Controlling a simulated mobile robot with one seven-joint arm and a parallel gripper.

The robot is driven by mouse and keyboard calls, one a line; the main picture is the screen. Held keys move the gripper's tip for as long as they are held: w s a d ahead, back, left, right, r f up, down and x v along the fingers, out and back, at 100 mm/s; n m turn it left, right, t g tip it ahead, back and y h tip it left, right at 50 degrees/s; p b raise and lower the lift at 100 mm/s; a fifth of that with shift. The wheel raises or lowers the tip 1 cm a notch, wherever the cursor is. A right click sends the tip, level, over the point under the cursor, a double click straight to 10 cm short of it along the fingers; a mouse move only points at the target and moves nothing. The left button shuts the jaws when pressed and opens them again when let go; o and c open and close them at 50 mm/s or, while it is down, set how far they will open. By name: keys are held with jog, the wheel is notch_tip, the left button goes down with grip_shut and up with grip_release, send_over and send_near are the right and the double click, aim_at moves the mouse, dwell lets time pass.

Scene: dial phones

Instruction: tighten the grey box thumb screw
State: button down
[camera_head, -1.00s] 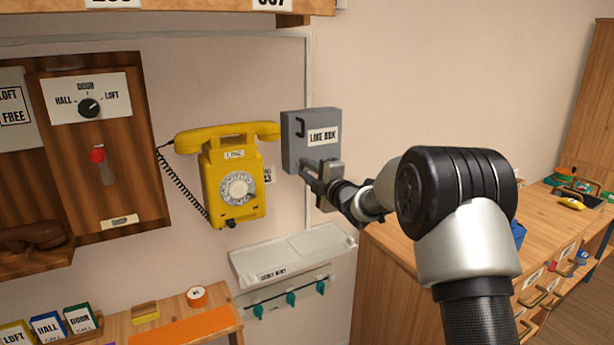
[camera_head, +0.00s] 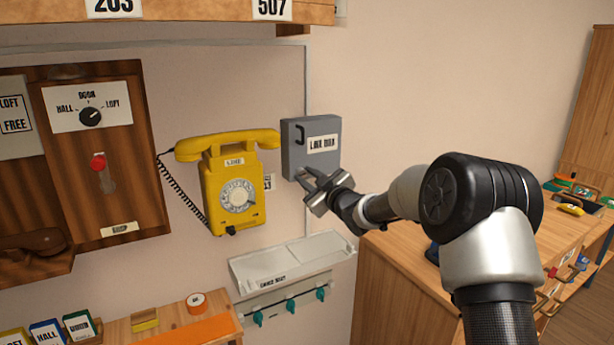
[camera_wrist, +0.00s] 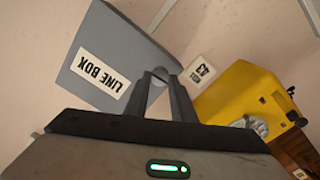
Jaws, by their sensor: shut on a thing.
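The grey box (camera_head: 311,148), labelled LINE BOX, is on the wall right of the yellow phone. It also shows in the wrist view (camera_wrist: 110,52), turned nearly upside down. My gripper (camera_head: 309,178) is at the box's lower front edge. In the wrist view my gripper's fingers (camera_wrist: 159,82) reach up to the box's edge, closed on the small thumb screw. The screw is mostly hidden between the fingertips, so how far it is turned cannot be seen.
The yellow dial phone (camera_head: 234,185) hangs close left of the box. A white tray (camera_head: 325,247) with several teal hooks is below. A wooden cabinet (camera_head: 395,280) stands lower right. The wall right of the box is bare.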

jog(key=m+p, duration=0.1)
jog(key=m, duration=0.4)
jog(key=shift+d+m+p, duration=0.1)
jog(key=shift+m+p, duration=0.2)
jog(key=shift+p, duration=0.05)
jog(key=m+p, duration=0.1)
jog(key=m, duration=0.3)
jog(key=shift+m, duration=0.3)
jog(key=m+p, duration=0.1)
jog(key=m, duration=0.3)
jog(key=shift+f+m+p, duration=0.1)
jog(key=shift+m+p, duration=0.25)
jog(key=shift+m, duration=2.15)
jog(key=c, duration=1.5)
grip_release()
jog(key=v, duration=1.7)
jog(key=shift+s+d, duration=0.15)
